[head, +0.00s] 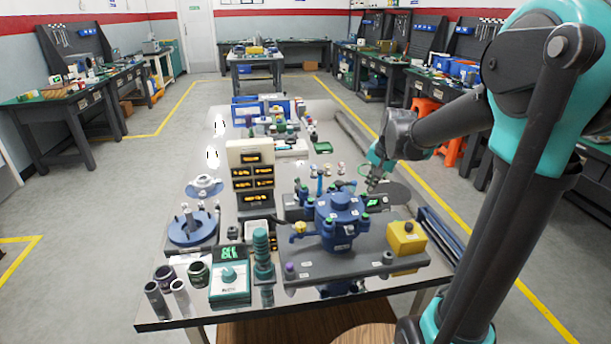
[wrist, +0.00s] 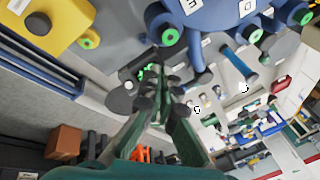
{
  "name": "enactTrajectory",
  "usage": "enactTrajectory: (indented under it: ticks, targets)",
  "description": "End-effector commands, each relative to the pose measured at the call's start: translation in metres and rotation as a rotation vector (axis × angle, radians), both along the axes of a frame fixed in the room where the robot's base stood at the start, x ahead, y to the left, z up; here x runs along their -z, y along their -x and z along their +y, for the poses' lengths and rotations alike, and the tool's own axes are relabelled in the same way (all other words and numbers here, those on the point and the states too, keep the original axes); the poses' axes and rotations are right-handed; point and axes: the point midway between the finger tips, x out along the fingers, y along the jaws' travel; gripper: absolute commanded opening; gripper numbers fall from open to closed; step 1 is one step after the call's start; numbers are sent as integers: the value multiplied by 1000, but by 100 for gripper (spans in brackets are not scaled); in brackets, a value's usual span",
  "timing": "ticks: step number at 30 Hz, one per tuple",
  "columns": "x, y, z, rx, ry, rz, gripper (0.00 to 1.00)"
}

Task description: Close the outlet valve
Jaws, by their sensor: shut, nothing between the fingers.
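The blue test body (head: 343,212) stands on a grey base plate (head: 360,262) on the bench and shows at the top of the wrist view (wrist: 212,18). A yellow knob (head: 299,228) sits on its left side. A blue upright handle (head: 320,182) stands behind it and appears in the wrist view (wrist: 238,62). The labels are too small to tell which part is the outlet valve. My gripper (head: 373,185) is shut and empty, behind and right of the blue body. In the wrist view, its fingers (wrist: 168,92) overlap a small dark part with green marks; contact cannot be told.
A yellow box (head: 406,237) stands at the plate's right end. A display panel (head: 251,172), a blue flanged disc (head: 193,228) and a teal dial box (head: 229,281) stand to the left. Small parts and blue racks crowd the back of the bench.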

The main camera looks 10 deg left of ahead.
Motion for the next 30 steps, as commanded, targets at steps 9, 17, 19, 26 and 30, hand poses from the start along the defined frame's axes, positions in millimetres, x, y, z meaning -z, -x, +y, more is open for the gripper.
enactTrajectory:
  ticks: [9,17,19,26,30]
  targets:
    - [-14,-47,34,151,-92,119,0]
    - [-27,-103,86,379,-188,300,0]
    - [-29,-116,100,440,-205,350,0]
    - [-32,-146,140,616,-234,491,0]
    - [-32,-155,155,680,-237,541,0]
